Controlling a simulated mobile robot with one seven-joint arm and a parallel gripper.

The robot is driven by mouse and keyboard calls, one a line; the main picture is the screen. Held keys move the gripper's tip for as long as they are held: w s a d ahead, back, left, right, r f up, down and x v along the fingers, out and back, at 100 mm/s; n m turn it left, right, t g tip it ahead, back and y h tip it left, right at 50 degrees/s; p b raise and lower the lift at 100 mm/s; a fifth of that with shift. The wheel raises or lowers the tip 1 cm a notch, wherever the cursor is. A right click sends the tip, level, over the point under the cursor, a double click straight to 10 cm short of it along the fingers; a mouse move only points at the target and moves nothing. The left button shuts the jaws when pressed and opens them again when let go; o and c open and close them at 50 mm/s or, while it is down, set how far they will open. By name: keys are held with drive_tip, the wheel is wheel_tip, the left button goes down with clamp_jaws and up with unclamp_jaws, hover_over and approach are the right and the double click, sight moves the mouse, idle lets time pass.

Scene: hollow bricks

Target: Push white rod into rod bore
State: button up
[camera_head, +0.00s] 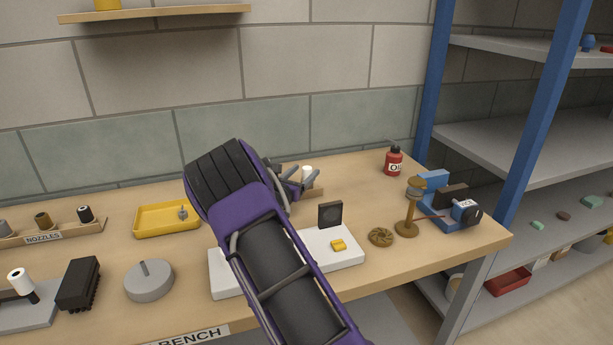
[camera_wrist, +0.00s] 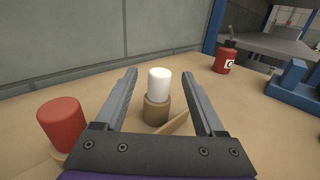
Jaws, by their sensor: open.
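A white cylinder, seemingly the white rod (camera_wrist: 159,84), stands upright in or on a tan round socket (camera_wrist: 156,111). Whether this socket is the rod bore, and how deep the rod sits, I cannot tell. My gripper (camera_wrist: 159,74) is open, its fingers on either side of the white cylinder with visible gaps. In the head view my gripper (camera_head: 291,184) is at the back of the bench, beside a white top (camera_head: 307,172) that looks like the same cylinder; my arm hides much around it. Another white cylinder (camera_head: 17,279) lies at the far left.
A red cylinder (camera_wrist: 62,122) stands close left of my fingers. A red oil can (camera_head: 393,162) and a blue vise-like device (camera_head: 436,183) are to the right. A yellow tray (camera_head: 150,221) is left, a white board (camera_head: 350,258) in front. The wall is behind.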

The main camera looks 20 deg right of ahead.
drive_tip(key=shift+x, duration=1.25)
clamp_jaws()
